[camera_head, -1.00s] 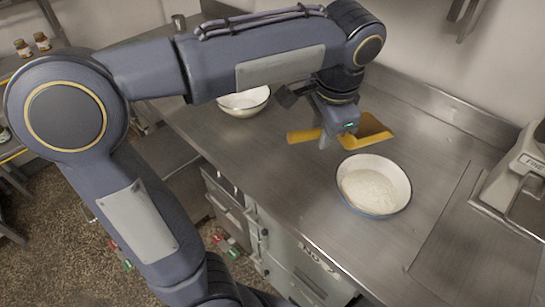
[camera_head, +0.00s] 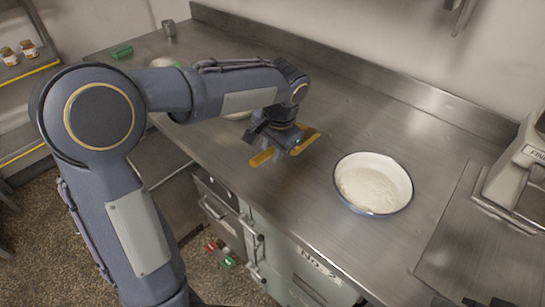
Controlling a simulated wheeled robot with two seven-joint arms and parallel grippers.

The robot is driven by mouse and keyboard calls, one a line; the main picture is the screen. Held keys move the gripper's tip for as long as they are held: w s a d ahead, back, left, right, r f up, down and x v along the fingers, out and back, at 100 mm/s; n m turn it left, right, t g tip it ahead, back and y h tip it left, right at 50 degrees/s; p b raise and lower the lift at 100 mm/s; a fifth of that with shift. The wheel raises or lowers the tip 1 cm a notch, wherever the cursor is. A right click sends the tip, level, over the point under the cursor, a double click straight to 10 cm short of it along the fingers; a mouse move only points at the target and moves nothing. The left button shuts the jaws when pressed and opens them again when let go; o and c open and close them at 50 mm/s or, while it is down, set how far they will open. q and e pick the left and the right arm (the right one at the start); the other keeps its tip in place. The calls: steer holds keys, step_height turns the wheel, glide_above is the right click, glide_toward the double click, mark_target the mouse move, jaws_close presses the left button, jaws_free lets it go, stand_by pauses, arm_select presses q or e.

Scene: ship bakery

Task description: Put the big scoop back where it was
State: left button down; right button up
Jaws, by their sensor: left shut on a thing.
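My left gripper (camera_head: 278,153) is shut on the big scoop, which is orange-yellow. The scoop's handle end (camera_head: 261,158) sticks out to the left of the fingers and its other end (camera_head: 307,139) to the right. The gripper hides the middle of the scoop. The scoop is over the steel worktop, left of a bowl of white powder; I cannot tell its exact height. My right gripper is not in view.
The white bowl of powder (camera_head: 373,169) stands on the worktop (camera_head: 300,215). A second pale bowl (camera_head: 238,116) is mostly hidden behind my left arm. A scale (camera_head: 512,180) stands at the right. A green object (camera_head: 121,51) and a metal cup (camera_head: 168,28) are at the far left.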

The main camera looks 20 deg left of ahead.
arm_select(q)
steer(key=shift+w+a+f, duration=0.25)
steer(key=shift+w+f, duration=0.25)
steer(key=shift+f, duration=0.15)
steer(key=f, duration=0.3)
steer(key=shift+w+a+f, duration=0.1)
steer(key=shift+w+a, duration=0.05)
steer(key=shift+w, duration=0.2)
steer(key=shift+f, duration=0.4)
steer(key=shift+f, duration=0.1)
steer(key=shift+f, duration=0.15)
steer(key=c, duration=1.3)
jaws_free()
